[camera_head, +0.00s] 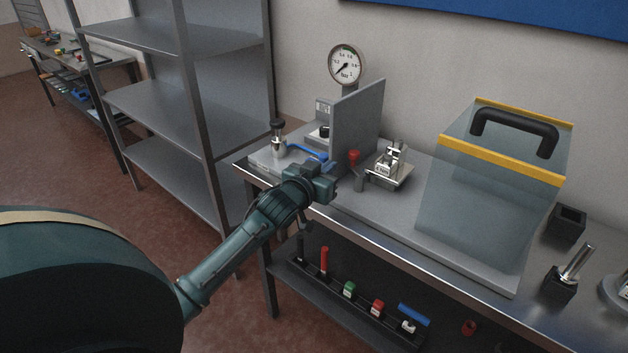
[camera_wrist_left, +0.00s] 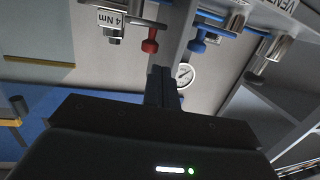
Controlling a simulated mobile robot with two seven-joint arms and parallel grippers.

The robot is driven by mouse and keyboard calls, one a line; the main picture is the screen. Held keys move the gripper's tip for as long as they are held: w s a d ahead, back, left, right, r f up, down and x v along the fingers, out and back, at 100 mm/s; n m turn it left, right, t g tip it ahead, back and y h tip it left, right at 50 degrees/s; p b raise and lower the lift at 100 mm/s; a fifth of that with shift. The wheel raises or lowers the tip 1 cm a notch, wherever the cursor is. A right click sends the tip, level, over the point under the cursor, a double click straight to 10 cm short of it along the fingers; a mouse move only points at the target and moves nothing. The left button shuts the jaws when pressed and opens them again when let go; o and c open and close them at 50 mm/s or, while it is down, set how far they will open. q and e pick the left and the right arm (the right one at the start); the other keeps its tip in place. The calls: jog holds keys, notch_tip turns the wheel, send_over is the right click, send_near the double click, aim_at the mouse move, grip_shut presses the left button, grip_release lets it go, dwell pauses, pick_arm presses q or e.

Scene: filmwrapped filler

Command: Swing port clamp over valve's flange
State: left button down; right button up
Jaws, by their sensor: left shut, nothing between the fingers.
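My left gripper (camera_head: 326,180) is at the front edge of the bench fixture, just in front of the upright grey plate (camera_head: 356,120). In the left wrist view its fingers (camera_wrist_left: 162,86) are together with nothing between them. A red-tipped handle (camera_head: 354,156) stands just beyond the gripper, beside a metal clamp-like fitting (camera_head: 390,163); this fitting carries a "4 Nm" label (camera_wrist_left: 118,20) in the wrist view. A blue handle (camera_head: 306,151) lies on the other side of the plate, near a black-knobbed metal fitting (camera_head: 278,140). I cannot tell which part is the valve's flange. The gripper appears apart from the handles.
A pressure gauge (camera_head: 346,64) stands behind the plate. A clear cover (camera_head: 490,190) with yellow edges and a black handle stands to the right. Metal shelving (camera_head: 155,100) is at the left. Below the bench, a dark rack (camera_head: 345,303) holds several small parts.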

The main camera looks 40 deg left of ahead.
aim_at(351, 156)
pick_arm(q)
jog(key=s, duration=0.6)
jog(key=shift+s+d+r, duration=0.25)
jog(key=shift+s+r, duration=0.15)
jog(key=shift+r, duration=0.05)
jog(key=shift+s+a+r+m+h, duration=0.1)
jog(key=shift+s+a+m+h, duration=0.15)
jog(key=shift+m+h, duration=0.25)
jog(key=shift+s+a+m+h, duration=0.1)
jog(key=shift+s+m+h, duration=0.15)
jog(key=shift+h, duration=0.45)
jog(key=shift+w, duration=0.15)
jog(key=w, duration=0.4)
jog(key=w+f, duration=0.1)
jog(key=w, duration=0.4)
jog(key=w+d+p, duration=0.1)
jog(key=w, duration=0.3)
jog(key=shift+w+f, duration=0.35)
